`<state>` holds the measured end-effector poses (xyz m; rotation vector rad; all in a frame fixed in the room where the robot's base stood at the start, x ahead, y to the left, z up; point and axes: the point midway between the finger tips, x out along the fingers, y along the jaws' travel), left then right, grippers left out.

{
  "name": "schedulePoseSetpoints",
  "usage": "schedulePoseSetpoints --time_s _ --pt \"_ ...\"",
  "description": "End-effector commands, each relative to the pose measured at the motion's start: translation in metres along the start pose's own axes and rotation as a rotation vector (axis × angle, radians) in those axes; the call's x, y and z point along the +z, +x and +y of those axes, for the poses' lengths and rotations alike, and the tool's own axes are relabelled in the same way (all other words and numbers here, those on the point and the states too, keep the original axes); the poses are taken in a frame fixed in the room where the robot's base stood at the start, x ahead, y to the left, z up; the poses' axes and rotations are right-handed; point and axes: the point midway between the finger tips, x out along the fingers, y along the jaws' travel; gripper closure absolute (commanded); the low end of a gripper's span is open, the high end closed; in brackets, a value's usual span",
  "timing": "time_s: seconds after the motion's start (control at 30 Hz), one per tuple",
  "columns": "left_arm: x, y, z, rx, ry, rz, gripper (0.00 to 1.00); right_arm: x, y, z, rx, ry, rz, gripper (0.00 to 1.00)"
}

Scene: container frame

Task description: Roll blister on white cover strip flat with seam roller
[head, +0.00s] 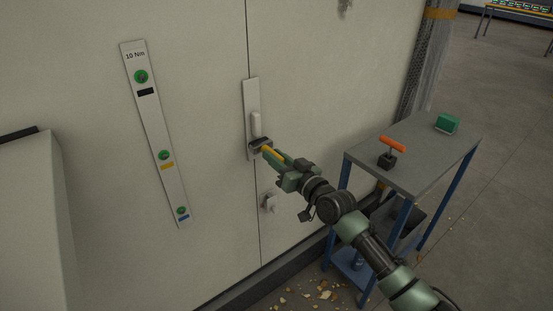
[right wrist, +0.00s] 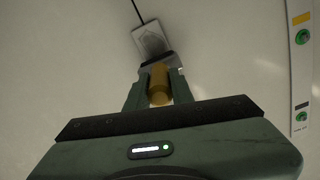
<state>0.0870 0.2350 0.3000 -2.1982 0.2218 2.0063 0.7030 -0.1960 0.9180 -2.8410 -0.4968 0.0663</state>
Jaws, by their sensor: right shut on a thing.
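The white cover strip (head: 250,95) runs upright on the pale wall, over the seam between two panels. A raised white blister (head: 256,124) stands out on its lower half. My right gripper (head: 273,156) is shut on the yellow handle of the seam roller (head: 260,144). The roller's dark head is at the strip's lower part, just below the blister; I cannot tell whether it touches. In the right wrist view the yellow handle (right wrist: 159,86) sits between the fingers, with the strip's pale end (right wrist: 150,39) beyond the head. My left gripper is not in view.
A grey-topped cart (head: 412,150) with blue legs stands right of my right arm, bearing an orange-handled tool (head: 391,145) and a green block (head: 447,123). A marked strip (head: 153,125) hangs left. A white fitting (head: 269,202) is below the gripper. Crumbs (head: 322,292) litter the floor.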

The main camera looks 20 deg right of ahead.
Motion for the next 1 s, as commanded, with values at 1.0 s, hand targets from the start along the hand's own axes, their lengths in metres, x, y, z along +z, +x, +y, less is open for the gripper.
schedulePoseSetpoints --time_s 1.0 --pt "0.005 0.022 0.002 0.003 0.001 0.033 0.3 0.032 0.004 0.009 0.0 -0.001 0.002 1.0"
